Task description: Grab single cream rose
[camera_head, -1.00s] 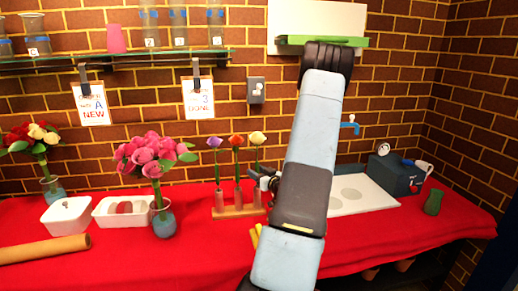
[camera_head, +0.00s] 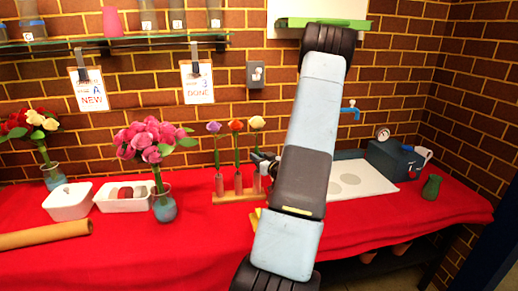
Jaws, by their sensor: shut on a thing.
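The cream rose (camera_head: 257,123) stands upright at the right end of a wooden rack (camera_head: 238,197) with glass tubes. My arm hides part of the gripper, so the fingertips show only in part.
A vase of pink roses (camera_head: 165,207) stands left of the rack, beside two white containers (camera_head: 70,203). A vase of red and cream flowers (camera_head: 54,177) is at the far left. A white board (camera_head: 350,178) and a grey-blue machine (camera_head: 392,160) are right of my arm. A glass shelf (camera_head: 130,40) runs above.

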